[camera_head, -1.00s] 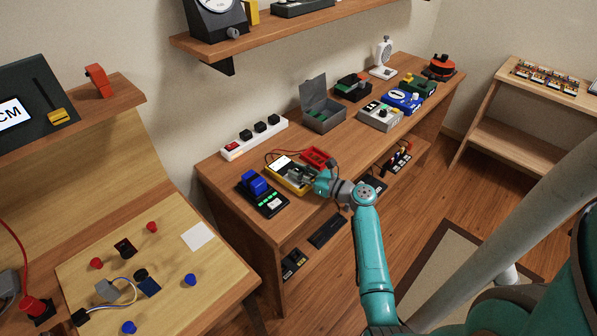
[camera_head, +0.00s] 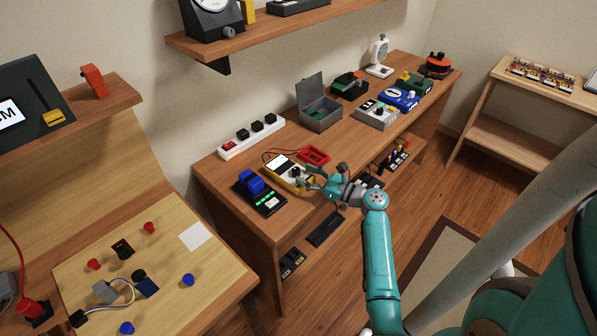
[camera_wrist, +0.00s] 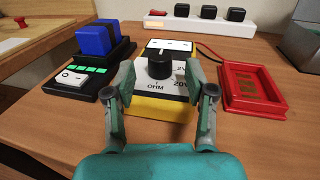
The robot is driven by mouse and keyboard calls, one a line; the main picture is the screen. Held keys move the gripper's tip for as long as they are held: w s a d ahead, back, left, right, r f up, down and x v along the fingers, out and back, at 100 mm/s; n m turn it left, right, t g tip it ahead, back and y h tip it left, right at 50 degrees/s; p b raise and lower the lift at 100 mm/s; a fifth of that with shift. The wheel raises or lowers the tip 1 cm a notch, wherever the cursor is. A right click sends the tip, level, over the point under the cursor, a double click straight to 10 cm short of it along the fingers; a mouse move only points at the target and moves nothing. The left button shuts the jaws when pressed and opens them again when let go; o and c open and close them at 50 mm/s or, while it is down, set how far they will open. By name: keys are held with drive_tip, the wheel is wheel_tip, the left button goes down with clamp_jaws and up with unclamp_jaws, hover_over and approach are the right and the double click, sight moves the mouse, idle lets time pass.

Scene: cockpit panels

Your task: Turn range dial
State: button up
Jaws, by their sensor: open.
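The range dial (camera_wrist: 160,66) is a black knob with a white pointer mark, on a yellow multimeter (camera_wrist: 146,104) with a white face. The mark points up, slightly left, in the wrist view. "OHM" and "20V" labels show around the dial. In the head view the multimeter (camera_head: 288,177) lies on the wooden bench. My gripper (camera_wrist: 160,78) is open, with one finger on each side of the dial in the wrist view. I cannot tell whether the fingers touch it. In the head view my gripper (camera_head: 314,180) is at the multimeter's right end.
A blue block on a black device (camera_wrist: 97,50) stands to the left. A red tray (camera_wrist: 252,88) lies to the right, with a red lead behind it. A white power strip (camera_wrist: 200,24) is at the back. Bare bench (camera_wrist: 40,135) lies at the front left.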

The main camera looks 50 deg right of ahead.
drive_tip(key=shift+s+d, duration=0.2)
drive_tip(key=shift+s, duration=1.4)
